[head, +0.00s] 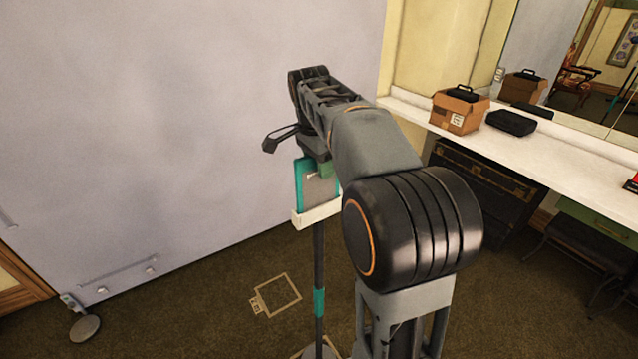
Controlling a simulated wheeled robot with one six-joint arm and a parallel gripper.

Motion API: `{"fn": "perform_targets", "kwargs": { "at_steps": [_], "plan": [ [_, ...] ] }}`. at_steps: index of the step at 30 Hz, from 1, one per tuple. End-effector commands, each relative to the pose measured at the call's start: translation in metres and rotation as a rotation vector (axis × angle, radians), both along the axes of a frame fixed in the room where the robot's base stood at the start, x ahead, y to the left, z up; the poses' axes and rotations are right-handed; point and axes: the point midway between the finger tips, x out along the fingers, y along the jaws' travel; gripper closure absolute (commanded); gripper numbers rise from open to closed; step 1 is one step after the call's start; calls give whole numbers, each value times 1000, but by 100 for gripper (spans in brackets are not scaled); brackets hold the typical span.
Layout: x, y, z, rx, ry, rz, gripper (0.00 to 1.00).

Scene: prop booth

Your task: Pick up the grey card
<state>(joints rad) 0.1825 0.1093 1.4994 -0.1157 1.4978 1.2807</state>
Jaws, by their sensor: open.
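The grey card (320,190), a flat upright panel with a teal edge on its left, stands in a white ledge (318,214) on top of a dark pole. My gripper (297,153) is at the card's top edge, with one dark finger spread out to the left. The gripper is open. Its other finger is largely hidden by the arm, and I cannot tell whether it touches the card. My arm covers the card's right side and part of its top.
A pale wall panel (180,110) stands behind the pole. A white counter (560,150) on the right carries a cardboard box (458,112) and a black case (511,123) before a mirror. A dark trunk (480,190) sits below. The carpet left of the pole has a taped outline (277,295).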

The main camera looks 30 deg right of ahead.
Motion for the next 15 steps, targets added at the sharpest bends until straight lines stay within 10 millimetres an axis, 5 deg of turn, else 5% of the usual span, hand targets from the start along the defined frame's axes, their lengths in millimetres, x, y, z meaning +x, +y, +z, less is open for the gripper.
{"fn": "perform_targets", "kwargs": {
  "at_steps": [15],
  "plan": [
    [0, 0, -3, 0, 0, 0, 52]
  ]
}}
